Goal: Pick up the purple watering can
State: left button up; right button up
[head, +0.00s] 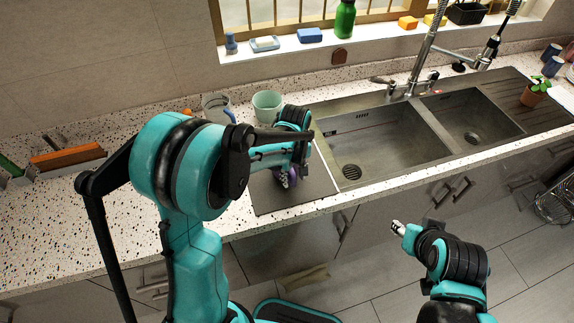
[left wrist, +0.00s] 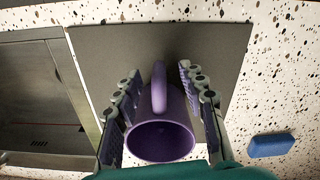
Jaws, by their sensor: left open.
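The purple watering can (head: 284,181) is mostly hidden behind my left gripper in the head view. In the left wrist view it shows as a mug-like purple vessel (left wrist: 161,139), with its round opening toward the camera and a looped handle pointing up the picture. It is on a dark grey board (head: 313,192) on the counter. My left gripper (left wrist: 160,75) is open, with one finger on each side of the vessel and handle. Whether the fingers touch it is unclear. My right gripper (head: 398,228) hangs in front of the counter, away from the can; its jaws are too small to read.
A double steel sink (head: 375,150) adjoins the board on the right. A pale green cup (head: 267,105) and a clear mug (head: 216,106) stand behind my left gripper. A blue sponge (left wrist: 271,145) lies beside the board in the left wrist view.

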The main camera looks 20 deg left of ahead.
pick_arm(q)
notch_tip(320, 180, down, 4)
jog(key=shift+w+r+b, duration=0.15)
jog(key=shift+r+b, duration=0.05)
jog(key=shift+b, duration=0.15)
jog(key=shift+c, duration=0.4)
grip_shut()
jog(key=shift+r, duration=0.15)
